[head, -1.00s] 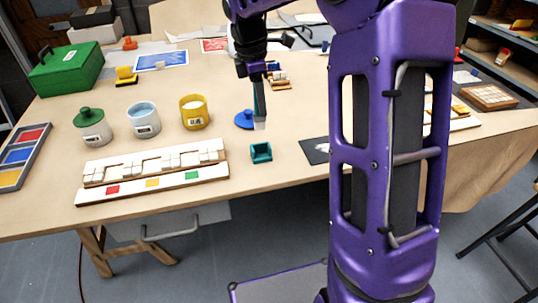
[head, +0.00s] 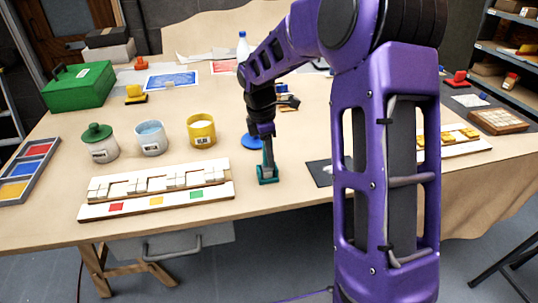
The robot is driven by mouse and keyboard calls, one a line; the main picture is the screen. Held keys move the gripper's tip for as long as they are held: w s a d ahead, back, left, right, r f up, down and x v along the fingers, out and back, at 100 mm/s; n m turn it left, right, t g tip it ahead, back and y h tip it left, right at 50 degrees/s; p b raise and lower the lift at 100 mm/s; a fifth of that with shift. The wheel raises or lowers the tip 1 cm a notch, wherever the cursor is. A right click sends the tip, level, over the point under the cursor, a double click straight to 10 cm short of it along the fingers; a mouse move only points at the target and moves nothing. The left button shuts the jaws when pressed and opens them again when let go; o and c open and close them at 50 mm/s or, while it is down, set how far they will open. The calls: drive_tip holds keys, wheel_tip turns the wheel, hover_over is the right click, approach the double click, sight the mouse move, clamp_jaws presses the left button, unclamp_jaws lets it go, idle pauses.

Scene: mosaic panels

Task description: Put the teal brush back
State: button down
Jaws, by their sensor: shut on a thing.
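My gripper (head: 266,148) points straight down near the front middle of the table. It is shut on the teal brush (head: 267,164), a narrow dark teal piece below the jaws. The small teal holder (head: 268,181) stands on the table directly beneath. The brush's lower end meets or overlaps the holder in this view, and its bristles do not show. I cannot tell whether the brush touches the holder's floor.
A white tile panel (head: 158,210) lies left of the holder, with three jars, including a yellow jar (head: 202,132), behind it. A blue disc (head: 247,141) lies just behind my gripper. A dark sheet (head: 318,173) lies to the right.

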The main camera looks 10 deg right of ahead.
drive_tip(key=shift+f, duration=0.15)
drive_tip(key=c, duration=0.7)
unclamp_jaws()
drive_tip(key=r, duration=0.4)
drive_tip(key=a+r+p, duration=0.1)
drive_tip(key=r, duration=0.7)
drive_tip(key=shift+a+r+p, duration=0.15)
drive_tip(key=shift+a+p, duration=0.1)
drive_tip(key=shift+p, duration=0.1)
